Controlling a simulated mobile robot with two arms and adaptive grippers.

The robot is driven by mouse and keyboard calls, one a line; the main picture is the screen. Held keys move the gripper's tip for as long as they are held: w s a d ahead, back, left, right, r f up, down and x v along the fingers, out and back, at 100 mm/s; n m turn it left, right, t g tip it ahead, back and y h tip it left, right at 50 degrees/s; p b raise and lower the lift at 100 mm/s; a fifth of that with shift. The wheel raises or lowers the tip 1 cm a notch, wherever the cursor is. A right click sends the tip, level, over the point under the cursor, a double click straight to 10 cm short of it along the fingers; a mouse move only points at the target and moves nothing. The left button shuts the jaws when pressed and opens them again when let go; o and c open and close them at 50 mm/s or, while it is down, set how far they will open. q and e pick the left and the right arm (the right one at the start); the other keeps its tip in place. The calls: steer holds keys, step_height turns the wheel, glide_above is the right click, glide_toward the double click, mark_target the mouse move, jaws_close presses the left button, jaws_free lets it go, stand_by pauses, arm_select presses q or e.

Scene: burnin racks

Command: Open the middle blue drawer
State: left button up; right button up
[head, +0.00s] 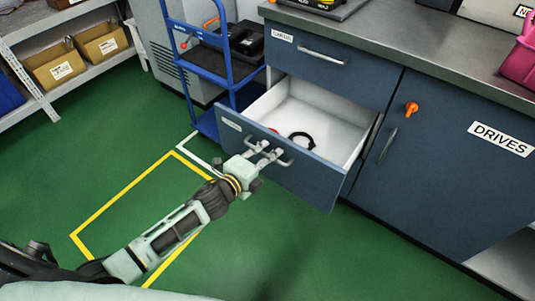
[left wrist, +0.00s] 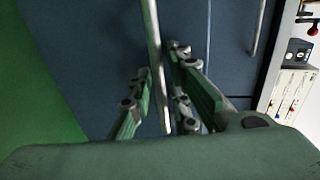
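The blue drawer (head: 312,182) below the top drawer is pulled well out, and its white inside shows. A black curved item (head: 302,140) and a small red item lie in it. My left gripper (head: 264,152) is at the drawer's silver bar handle (head: 284,161), in front of the drawer face. In the left wrist view the handle bar (left wrist: 153,40) runs between the two fingers of my left gripper (left wrist: 164,72), which are closed in on it. My right gripper is in neither view.
A closed top drawer (head: 318,57) sits above, under a grey worktop (head: 420,50). A blue cabinet door (head: 440,165) marked DRIVES is at the right. A blue cart (head: 212,70) stands close left of the drawer. Green floor in front is clear.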

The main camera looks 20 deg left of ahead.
arm_select(q)
steer(key=shift+s, duration=0.1)
steer(key=v, duration=1.2)
